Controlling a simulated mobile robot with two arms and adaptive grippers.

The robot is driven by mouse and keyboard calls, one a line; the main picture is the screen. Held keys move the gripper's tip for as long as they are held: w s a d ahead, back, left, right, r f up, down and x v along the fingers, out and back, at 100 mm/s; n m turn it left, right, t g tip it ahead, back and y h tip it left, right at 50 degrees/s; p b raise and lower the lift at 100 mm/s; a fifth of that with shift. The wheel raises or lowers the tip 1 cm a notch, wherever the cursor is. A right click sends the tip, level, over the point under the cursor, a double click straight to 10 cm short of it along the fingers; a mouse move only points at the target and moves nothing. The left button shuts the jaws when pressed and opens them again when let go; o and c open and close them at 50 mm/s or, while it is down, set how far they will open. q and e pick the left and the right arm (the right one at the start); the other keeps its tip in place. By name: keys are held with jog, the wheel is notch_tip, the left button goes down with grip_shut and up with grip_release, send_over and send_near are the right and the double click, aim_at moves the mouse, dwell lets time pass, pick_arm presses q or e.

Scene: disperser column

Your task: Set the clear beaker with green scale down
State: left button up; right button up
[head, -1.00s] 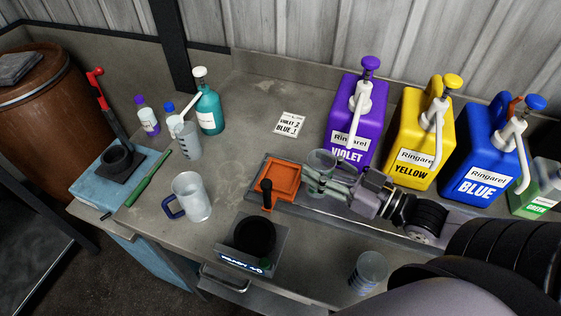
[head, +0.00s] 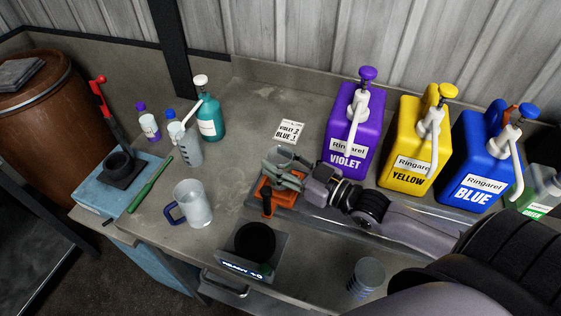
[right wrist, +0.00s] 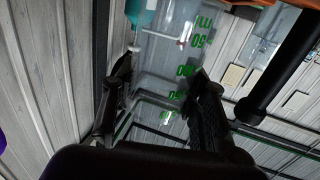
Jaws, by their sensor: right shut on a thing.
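The clear beaker with green scale (head: 277,155) is held upright, or nearly so, in my right gripper (head: 284,171). It is above or just behind an orange plate with a black handle (head: 268,192); I cannot tell whether its base touches anything. In the right wrist view the beaker (right wrist: 170,50) with its green marks is between the two fingers of the gripper (right wrist: 162,85), which are shut on it. My left gripper is not in view.
Violet (head: 350,140), yellow (head: 412,150) and blue (head: 475,165) pump jugs stand at right. A blue-handled clear jug (head: 195,205), a black round plate on a scale (head: 254,243) and another beaker (head: 367,278) stand nearer. The counter (head: 245,125) behind the orange plate is mostly clear.

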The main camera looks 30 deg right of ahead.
jog(key=shift+f, duration=0.4)
jog(key=shift+f, duration=0.1)
jog(key=o, duration=1.1)
jog(key=b+v, duration=0.1)
jog(key=v, duration=1.1)
